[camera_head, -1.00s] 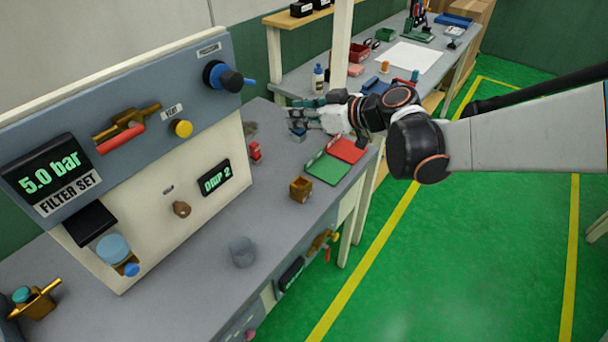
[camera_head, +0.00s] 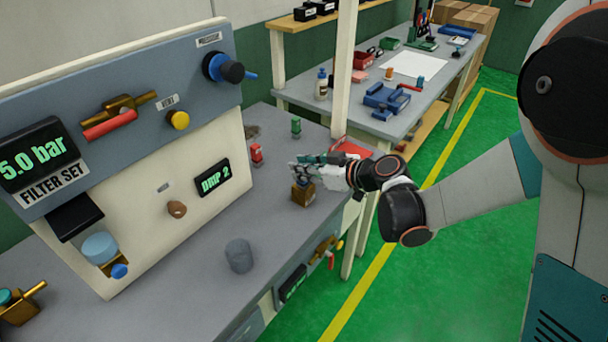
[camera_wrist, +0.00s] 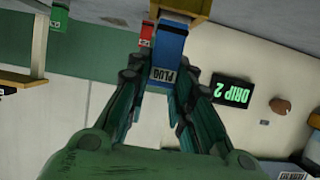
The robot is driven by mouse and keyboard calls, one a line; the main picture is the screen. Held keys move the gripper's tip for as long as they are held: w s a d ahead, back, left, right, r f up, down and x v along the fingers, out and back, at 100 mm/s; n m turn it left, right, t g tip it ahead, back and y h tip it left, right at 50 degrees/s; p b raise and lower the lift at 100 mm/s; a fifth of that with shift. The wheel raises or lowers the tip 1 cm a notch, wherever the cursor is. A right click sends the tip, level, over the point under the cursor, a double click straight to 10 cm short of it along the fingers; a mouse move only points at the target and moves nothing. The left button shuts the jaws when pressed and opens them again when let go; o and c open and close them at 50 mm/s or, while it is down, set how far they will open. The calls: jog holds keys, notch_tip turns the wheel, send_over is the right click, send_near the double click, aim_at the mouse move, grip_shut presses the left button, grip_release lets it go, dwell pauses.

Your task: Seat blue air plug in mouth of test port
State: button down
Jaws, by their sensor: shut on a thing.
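The blue plug (camera_wrist: 168,62), labelled PLUG, sits between the fingers of my gripper (camera_wrist: 160,80) in the wrist view, and they are shut on it. In the head view my gripper (camera_head: 308,170) is just over the brass block (camera_head: 302,195), which looks like the test port. The block also shows at the top of the wrist view (camera_wrist: 186,8), where the plug's far end meets or overlaps it. The port's mouth is hidden, so I cannot tell whether the plug is inside it. In the head view the fingers mostly cover the plug.
A red piece (camera_head: 257,154) and a green piece (camera_head: 296,127) stand behind my gripper. The test panel (camera_head: 150,200) with the DRIP 2 display is to the left. A post (camera_head: 343,75) rises behind.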

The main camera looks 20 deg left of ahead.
jog(key=shift+f, duration=0.7)
jog(key=shift+f, duration=0.1)
jog(key=c, duration=1.4)
grip_release()
jog(key=shift+r, duration=0.2)
jog(key=p+v, duration=0.2)
jog(key=v, duration=1)
jog(key=shift+p, duration=0.4)
